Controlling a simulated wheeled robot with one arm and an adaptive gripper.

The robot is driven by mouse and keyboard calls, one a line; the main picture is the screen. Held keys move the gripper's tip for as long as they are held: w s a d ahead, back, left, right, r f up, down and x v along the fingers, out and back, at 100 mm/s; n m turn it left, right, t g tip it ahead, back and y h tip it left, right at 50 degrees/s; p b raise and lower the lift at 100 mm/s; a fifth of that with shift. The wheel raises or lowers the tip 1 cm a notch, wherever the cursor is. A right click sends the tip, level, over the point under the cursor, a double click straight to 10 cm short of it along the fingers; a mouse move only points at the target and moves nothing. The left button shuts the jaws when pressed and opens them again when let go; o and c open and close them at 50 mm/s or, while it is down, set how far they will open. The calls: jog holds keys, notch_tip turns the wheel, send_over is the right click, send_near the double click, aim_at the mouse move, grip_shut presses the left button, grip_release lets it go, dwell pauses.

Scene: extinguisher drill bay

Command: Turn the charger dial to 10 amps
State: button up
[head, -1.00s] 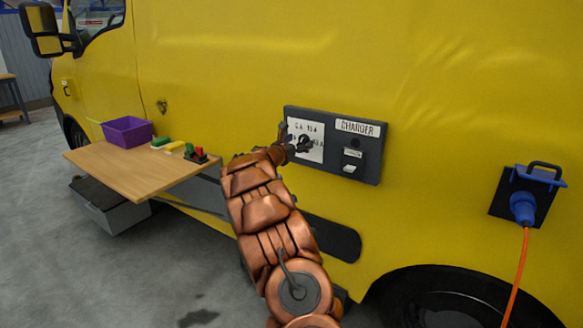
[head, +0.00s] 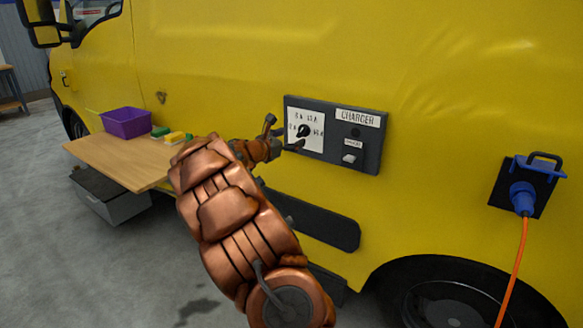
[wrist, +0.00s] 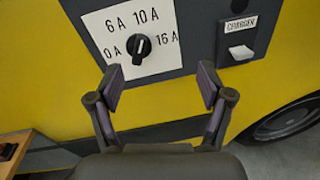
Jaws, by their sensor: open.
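The charger dial (head: 303,131) is a black knob on a white plate (head: 293,143) marked 0 A, 6 A, 10 A and 16 A. In the wrist view the dial (wrist: 139,47) shows a white mark near its top, facing the space between 6 A and 10 A; its exact setting is hard to tell. My gripper (head: 284,135) is open and empty in front of the plate, apart from the knob. In the wrist view its two fingers (wrist: 160,82) are spread wide, with the dial beyond them, left of centre.
The dark charger panel (head: 371,150) on the yellow van (head: 220,60) also has a white switch (head: 349,158). A wooden shelf (head: 110,163) at left carries a purple bin (head: 127,122) and small blocks. A blue plug (head: 522,197) with an orange cable is at right.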

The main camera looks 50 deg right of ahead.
jog(key=s+a+m+g+y+p, duration=0.1)
jog(key=s+a+m+g+y, duration=0.1)
jog(key=s+a+m+y, duration=0.3)
jog(key=shift+s+a+r+m+p, duration=0.3)
jog(key=shift+s+a+m, duration=1.8)
jog(key=shift+s+a, duration=2.4)
jog(key=shift+w+a+f, duration=0.1)
jog(key=shift+w+a, duration=0.8)
jog(key=s+a+f+m+y+p, duration=0.1)
jog(key=s+a, duration=0.5)
jog(key=a, duration=0.7)
jog(key=s+a+f+m+y+p, duration=0.1)
jog(key=s+a+f+m+y, duration=0.2)
jog(key=a, duration=1.1)
jog(key=s+a+f+m+t+y+p, duration=0.1)
jog(key=s+a+f+y, duration=0.3)
jog(key=s+a+y, duration=0.4)
jog(key=s+a+m, duration=0.1)
jog(key=a, duration=0.4)
jog(key=shift+s+a+f, duration=0.25)
jog(key=shift+f, duration=0.15)
